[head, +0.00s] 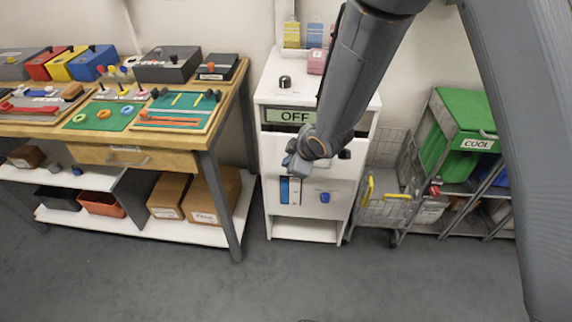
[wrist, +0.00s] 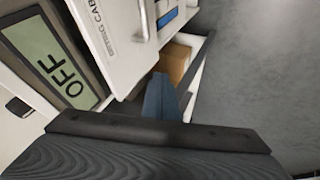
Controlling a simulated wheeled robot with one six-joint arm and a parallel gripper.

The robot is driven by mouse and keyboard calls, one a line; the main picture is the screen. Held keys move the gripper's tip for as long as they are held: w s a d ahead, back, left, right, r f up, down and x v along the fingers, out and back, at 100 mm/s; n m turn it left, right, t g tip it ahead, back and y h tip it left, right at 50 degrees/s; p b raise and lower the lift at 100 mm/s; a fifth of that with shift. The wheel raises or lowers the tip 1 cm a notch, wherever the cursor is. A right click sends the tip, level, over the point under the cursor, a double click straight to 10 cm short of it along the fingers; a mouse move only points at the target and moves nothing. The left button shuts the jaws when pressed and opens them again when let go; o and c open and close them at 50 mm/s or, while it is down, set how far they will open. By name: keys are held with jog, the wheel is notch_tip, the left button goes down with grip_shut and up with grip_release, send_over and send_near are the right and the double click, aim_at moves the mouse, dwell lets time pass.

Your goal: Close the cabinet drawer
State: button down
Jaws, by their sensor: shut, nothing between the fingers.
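The white cabinet (head: 273,222) stands mid-picture in the head view, with an OFF display (head: 288,116) near its top. Below the display is a white front with a blue label (head: 290,190). In the wrist view a white front (wrist: 112,50) with lettering and a metal handle (wrist: 143,20) lies beside the OFF panel (wrist: 60,70). I cannot tell how far the drawer stands out. My gripper (head: 292,164) is shut and empty, in front of the cabinet below the display. Its blue-grey fingers (wrist: 160,98) show in the wrist view. My arm hides part of the cabinet front.
A workbench (head: 190,160) with toy boards and boxes stands left, with brown boxes (head: 210,195) on its lower shelf. A wire cart (head: 385,205) and a green bin (head: 460,110) stand right. The grey floor (head: 200,285) in front is clear.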

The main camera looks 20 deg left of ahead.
jog(key=w+d+b, duration=0.3)
jog(key=d, duration=1)
jog(key=w+d+b, duration=0.2)
jog(key=w+d, duration=0.1)
jog(key=d, duration=1.1)
jog(key=shift+w+a+f, duration=0.95)
jog(key=shift+w+f, duration=0.2)
jog(key=shift+w, duration=0.1)
jog(key=shift+w+a+f, duration=1)
jog(key=shift+w+f, duration=0.15)
jog(key=shift+w, duration=0.15)
jog(key=shift+w+a+f, duration=0.95)
jog(key=shift+w+f, duration=0.2)
jog(key=shift+w, duration=0.1)
